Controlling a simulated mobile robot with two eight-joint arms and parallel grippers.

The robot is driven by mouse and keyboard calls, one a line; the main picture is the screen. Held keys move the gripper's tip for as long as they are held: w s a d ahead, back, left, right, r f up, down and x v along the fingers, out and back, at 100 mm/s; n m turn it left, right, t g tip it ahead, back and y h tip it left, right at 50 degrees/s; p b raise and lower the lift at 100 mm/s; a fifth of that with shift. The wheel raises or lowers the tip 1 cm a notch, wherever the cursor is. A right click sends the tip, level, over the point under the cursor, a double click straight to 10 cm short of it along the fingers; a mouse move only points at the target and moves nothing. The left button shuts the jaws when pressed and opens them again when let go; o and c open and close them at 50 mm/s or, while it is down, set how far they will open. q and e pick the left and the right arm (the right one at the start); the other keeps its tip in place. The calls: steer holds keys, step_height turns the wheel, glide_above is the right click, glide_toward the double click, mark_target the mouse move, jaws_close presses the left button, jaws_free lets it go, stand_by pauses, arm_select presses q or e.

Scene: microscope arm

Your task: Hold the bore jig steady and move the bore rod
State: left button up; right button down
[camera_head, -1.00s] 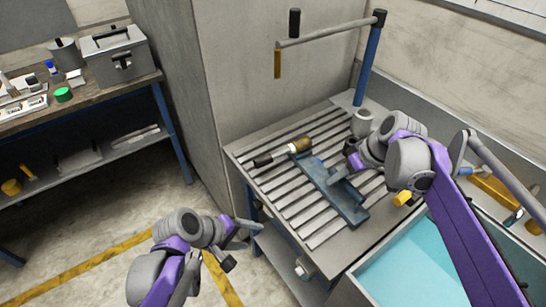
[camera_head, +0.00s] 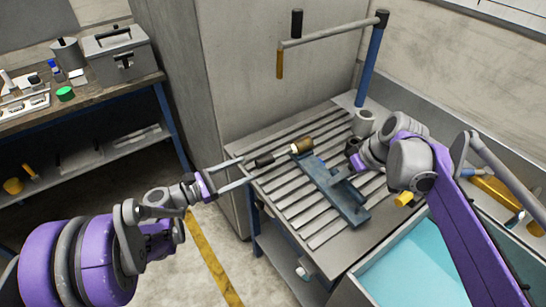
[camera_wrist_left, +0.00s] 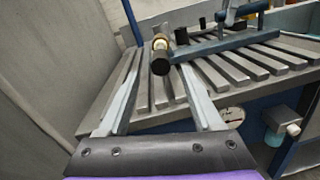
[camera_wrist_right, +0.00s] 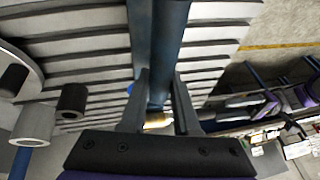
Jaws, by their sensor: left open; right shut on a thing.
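The bore jig, a long dark-blue bar (camera_head: 322,190), lies on the slatted table; it shows in the right wrist view (camera_wrist_right: 158,40) and the left wrist view (camera_wrist_left: 225,44). My right gripper (camera_head: 346,172) is shut on the bar, which runs between its fingers (camera_wrist_right: 160,78). The bore rod, with a black grip (camera_head: 265,160) and a brass-coloured end, lies at the jig's far-left end. My left gripper (camera_head: 247,170) is open, its fingertips around or just short of the black grip. In the left wrist view, the black grip (camera_wrist_left: 160,64) appears between the fingertips (camera_wrist_left: 160,76), not clearly touching them.
A grey hollow cylinder (camera_head: 362,122) stands at the table's back right. A blue post (camera_head: 370,62) carries a grey arm (camera_head: 328,33) above the table. A teal-bottomed basin (camera_head: 412,262) is in front at right. A grey cabinet wall (camera_head: 205,90) stands close behind my left gripper.

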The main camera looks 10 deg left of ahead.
mark_target(273, 157)
arm_select(q)
steer(key=x, duration=1)
steer(key=shift+w+d, duration=0.15)
steer(key=shift+d, duration=0.1)
jaws_close()
stand_by(0.9)
